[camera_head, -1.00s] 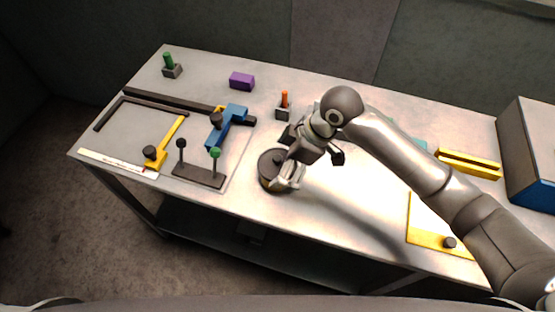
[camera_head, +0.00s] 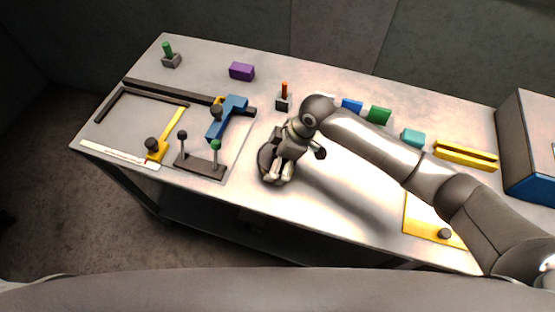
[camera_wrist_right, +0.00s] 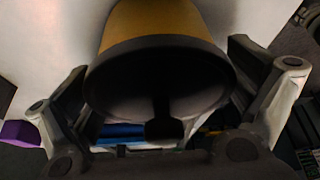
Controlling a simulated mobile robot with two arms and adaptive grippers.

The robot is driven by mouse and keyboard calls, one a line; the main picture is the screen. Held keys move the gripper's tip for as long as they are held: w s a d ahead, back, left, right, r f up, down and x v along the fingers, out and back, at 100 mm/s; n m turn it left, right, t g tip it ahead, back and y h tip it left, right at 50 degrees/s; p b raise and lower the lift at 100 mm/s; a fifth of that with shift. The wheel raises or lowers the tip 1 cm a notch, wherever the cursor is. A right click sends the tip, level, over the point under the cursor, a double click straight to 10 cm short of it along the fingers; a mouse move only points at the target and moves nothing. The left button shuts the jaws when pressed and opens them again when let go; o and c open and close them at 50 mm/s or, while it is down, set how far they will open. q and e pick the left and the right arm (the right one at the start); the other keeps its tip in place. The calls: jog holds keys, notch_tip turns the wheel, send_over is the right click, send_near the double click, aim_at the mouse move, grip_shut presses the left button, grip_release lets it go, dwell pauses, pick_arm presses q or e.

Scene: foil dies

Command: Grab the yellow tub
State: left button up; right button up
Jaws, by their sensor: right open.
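The yellow tub (camera_wrist_right: 155,18) fills the upper middle of the right wrist view, with a dark lid rim and a dark knob. In the head view the dark round lid of the tub (camera_head: 265,158) shows at the table's front edge, mostly hidden by my right gripper. My right gripper (camera_head: 279,172) is open, directly over the tub. In the wrist view its fingers stand on either side of the tub, with gaps showing; I cannot tell whether either touches. My left gripper is not in view.
A dark stand with two knobbed levers (camera_head: 203,167) and a blue clamp (camera_head: 226,118) lie left of the tub. An orange-handled block (camera_head: 283,103) stands behind. A yellow plate (camera_head: 425,228) lies right. The table between tub and plate is clear.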

jog(key=shift+x, duration=0.9)
jog(key=shift+r, duration=0.1)
jog(key=c, duration=0.7)
jog(key=shift+c, duration=0.2)
jog(key=shift+r, duration=0.1)
